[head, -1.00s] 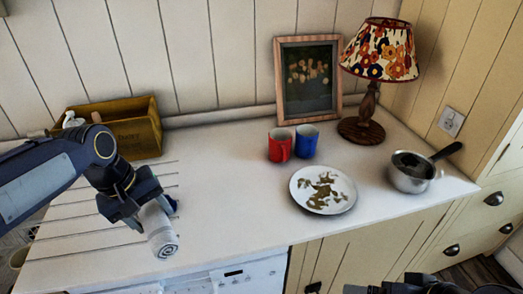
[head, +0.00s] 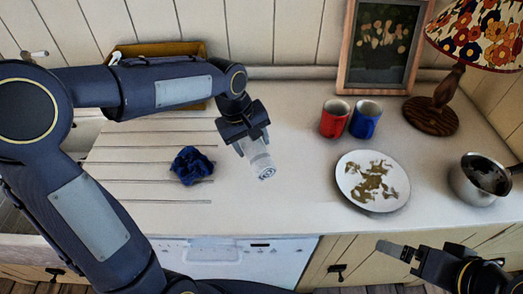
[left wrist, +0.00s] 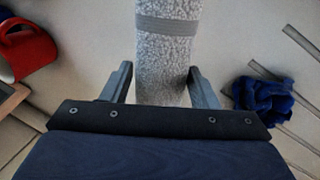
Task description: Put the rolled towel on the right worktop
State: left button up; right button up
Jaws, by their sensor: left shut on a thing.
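The rolled towel (head: 260,162) is a grey-white roll with a grey band, seen in the left wrist view (left wrist: 167,48). My left gripper (head: 249,146) is shut on it, with one finger on each side in the left wrist view (left wrist: 160,85). The towel is over the white worktop (head: 290,205), left of the mugs; I cannot tell whether it touches the surface. My right gripper (head: 393,250) is at the lower right, before the worktop's front edge. Its jaws do not show clearly.
A blue cloth (head: 192,166) lies on the grooved left part. A wooden box (head: 190,48) is behind my left arm.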

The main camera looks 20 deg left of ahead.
aim_at(259, 146)
pick_arm(q)
jog(key=shift+w+d+f, duration=0.35)
jog(key=shift+d+f, duration=0.05)
jog(key=shift+f, duration=0.2)
jog(key=shift+w+d+f, duration=0.3)
jog(key=shift+d+f, duration=0.1)
jog(key=shift+f, duration=0.2)
jog(key=shift+s+a+x, duration=0.1)
jog(key=shift+s+x, duration=0.05)
jog(key=shift+x, duration=0.7)
jog(key=shift+s+a+x, duration=0.1)
jog(key=shift+x, duration=0.7)
jog(key=shift+f, duration=0.15)
jog(key=shift+w+f, duration=0.1)
jog(key=shift+f, duration=0.1)
jog(key=o, duration=1.1)
jog(key=shift+r, duration=0.1)
